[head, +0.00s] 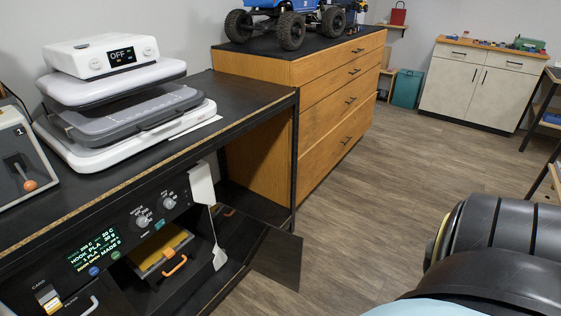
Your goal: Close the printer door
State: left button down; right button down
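The printer (125,228) stands under the left workbench, with a lit green display, round knobs and buttons on its dark front panel. Its front is open, and a yellow plate (163,249) with an orange handle shows inside. A dark, smooth panel (278,259) stands out to the right of the opening; it looks like the printer door, swung open. White parts (201,186) sit along the printer's right edge, between the opening and this panel. Neither of my grippers is in view. A black, rounded part of my own body fills the lower right corner.
A white press-like machine (120,98) reading OFF and a lever box (22,165) stand on the workbench (235,92). A wooden drawer cabinet (325,85) with a blue crawler (285,18) is behind. The wood floor (400,160) between the furniture is clear.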

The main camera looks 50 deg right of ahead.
aim_at(275, 252)
jog(key=u, duration=0.1)
jog(key=k, duration=0.2)
jog(key=z, duration=3.1)
jog(key=i, duration=3.25)
jog(key=u, duration=4.2)
jog(key=i, duration=1.05)
jog(key=u, duration=0.05)
